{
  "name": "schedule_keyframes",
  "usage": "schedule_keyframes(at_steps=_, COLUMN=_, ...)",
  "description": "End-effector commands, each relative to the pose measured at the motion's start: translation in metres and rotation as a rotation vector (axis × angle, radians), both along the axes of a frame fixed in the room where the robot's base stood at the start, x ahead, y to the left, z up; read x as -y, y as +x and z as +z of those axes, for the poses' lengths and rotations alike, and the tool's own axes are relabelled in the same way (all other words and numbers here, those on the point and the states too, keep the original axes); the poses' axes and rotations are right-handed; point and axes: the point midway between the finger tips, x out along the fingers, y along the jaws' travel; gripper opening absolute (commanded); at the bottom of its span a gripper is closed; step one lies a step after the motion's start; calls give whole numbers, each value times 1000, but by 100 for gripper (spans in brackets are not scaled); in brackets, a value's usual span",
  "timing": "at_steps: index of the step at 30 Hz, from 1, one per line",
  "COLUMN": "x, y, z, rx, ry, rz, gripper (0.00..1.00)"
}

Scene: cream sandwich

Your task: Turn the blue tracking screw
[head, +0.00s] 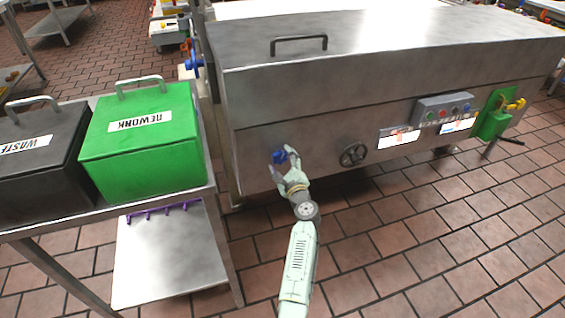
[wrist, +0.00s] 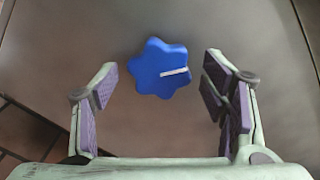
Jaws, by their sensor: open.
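The blue tracking screw (head: 280,156) is a star-shaped knob on the front panel of the steel machine, left of the black handwheel. In the wrist view the blue screw (wrist: 160,68) shows face-on, with a white line running from its middle to the right. My gripper (head: 287,168) is at the screw in the head view. In the wrist view my gripper (wrist: 160,85) is open, with one purple-padded finger on each side of the screw and a visible gap on both sides. The fingers do not appear to touch it. The screw's depth between the fingers is hard to tell.
The black handwheel (head: 354,155) sticks out of the panel to the right. A button box (head: 443,109) and a green bracket (head: 495,118) are farther right. A table with a green REWORK bin (head: 143,140) and a dark WASTE bin (head: 35,165) stands at left. Floor at right is clear.

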Motion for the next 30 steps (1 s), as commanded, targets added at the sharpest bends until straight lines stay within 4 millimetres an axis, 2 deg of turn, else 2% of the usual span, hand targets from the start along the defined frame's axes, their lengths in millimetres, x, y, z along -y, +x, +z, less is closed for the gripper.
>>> schedule_keyframes(at_steps=5, x=4, y=-11, z=-1, rx=-1, ry=0, rz=-1, gripper=67)
schedule_keyframes(at_steps=15, x=26, y=-78, z=-2, rx=-2, ry=-1, rz=-2, gripper=67)
schedule_keyframes(at_steps=19, x=32, y=-98, z=-1, rx=-2, ry=1, rz=-1, gripper=67)
schedule_keyframes(at_steps=24, x=37, y=-112, z=0, rx=-1, ry=0, rz=-1, gripper=67)
schedule_keyframes(at_steps=30, x=37, y=-114, z=0, rx=0, ry=0, rz=0, gripper=67)
